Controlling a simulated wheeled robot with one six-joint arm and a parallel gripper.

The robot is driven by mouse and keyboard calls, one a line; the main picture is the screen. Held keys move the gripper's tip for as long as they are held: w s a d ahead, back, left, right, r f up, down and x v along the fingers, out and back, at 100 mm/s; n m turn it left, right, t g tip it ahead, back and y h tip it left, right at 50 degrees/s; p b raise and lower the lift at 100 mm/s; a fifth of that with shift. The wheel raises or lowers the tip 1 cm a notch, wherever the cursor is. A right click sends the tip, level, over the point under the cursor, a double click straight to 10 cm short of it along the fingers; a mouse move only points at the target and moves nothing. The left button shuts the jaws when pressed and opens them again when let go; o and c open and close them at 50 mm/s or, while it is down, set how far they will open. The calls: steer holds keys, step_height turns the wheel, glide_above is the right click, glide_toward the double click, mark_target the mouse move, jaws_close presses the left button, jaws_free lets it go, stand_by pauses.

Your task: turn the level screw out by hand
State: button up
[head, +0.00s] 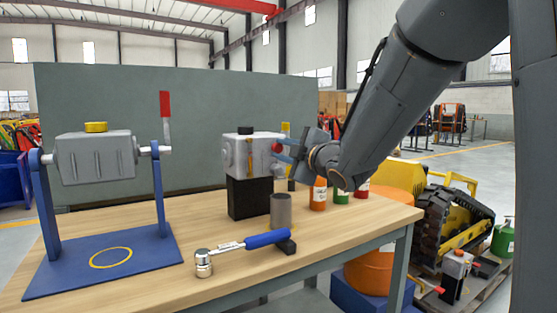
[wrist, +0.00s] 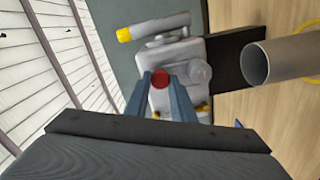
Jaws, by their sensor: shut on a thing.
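The level screw (head: 277,147) shows as a small red head on the right side of a grey housing (head: 243,157). In the wrist view the red screw head (wrist: 160,79) lies between the two blue fingers of my gripper (wrist: 161,86). My gripper (head: 283,151) reaches in from the right in the head view, shut on the screw. The housing stands on a black block (head: 250,198) on the bench; its grey body (wrist: 190,62) is just beyond the fingers in the wrist view. The screw's shank is hidden, so how far out it is cannot be told.
A yellow-ended lever (wrist: 124,35) stands by the housing. Bottles (head: 319,195) stand behind my wrist. A gearbox on a blue stand (head: 100,262) fills the bench's left.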

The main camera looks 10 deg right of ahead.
steer(key=n+b, duration=0.5)
steer(key=shift+r+n+b, duration=0.1)
steer(key=shift+n+b, duration=0.2)
steer(key=shift+n, duration=0.1)
steer(key=o, duration=1)
steer(key=shift+c, duration=0.2)
